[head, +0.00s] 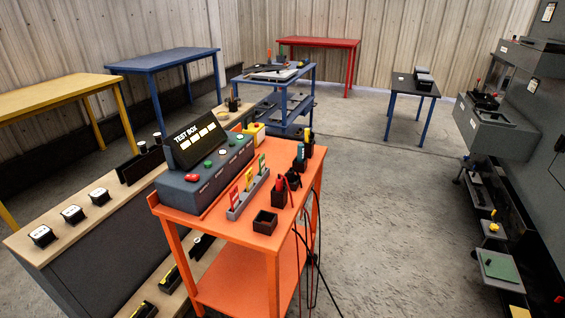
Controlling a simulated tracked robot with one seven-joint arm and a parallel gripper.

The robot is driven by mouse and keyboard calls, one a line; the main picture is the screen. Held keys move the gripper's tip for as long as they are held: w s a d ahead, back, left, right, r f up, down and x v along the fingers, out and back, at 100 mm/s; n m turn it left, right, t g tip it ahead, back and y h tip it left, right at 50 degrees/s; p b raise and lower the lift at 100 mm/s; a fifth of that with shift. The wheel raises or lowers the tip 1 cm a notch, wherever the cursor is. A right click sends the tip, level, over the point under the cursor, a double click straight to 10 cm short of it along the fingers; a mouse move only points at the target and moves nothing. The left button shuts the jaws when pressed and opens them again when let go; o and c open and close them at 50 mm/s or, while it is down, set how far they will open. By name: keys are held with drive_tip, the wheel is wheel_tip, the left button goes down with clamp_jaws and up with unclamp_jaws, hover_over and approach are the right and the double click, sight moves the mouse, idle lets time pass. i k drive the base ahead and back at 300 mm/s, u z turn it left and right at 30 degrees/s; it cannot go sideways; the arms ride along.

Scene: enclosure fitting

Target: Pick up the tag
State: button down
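Three upright tags stand in a row in a narrow grey holder (238,212) on the orange cart: a red-and-white tag (234,197) at the near end, a yellow tag (249,180) in the middle and a green tag (262,164) at the far end. Their markings are too small to read. The task does not say which tag is meant. My gripper is not in view.
The orange cart (262,243) also bears a test box (205,172), a small open dark box (265,222) and tool holders. Cables hang off its right side. A wooden-topped bench (95,225) adjoins left; a dark cabinet (525,180) stands right. The floor (400,220) between is clear.

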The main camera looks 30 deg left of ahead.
sight(262, 168)
drive_tip(key=z, duration=0.1)
drive_tip(key=i, duration=1.7)
drive_tip(key=u, duration=1.3)
drive_tip(key=i, duration=0.15)
drive_tip(key=u, duration=2.5)
drive_tip(key=i, duration=0.5)
drive_tip(key=z, duration=0.75)
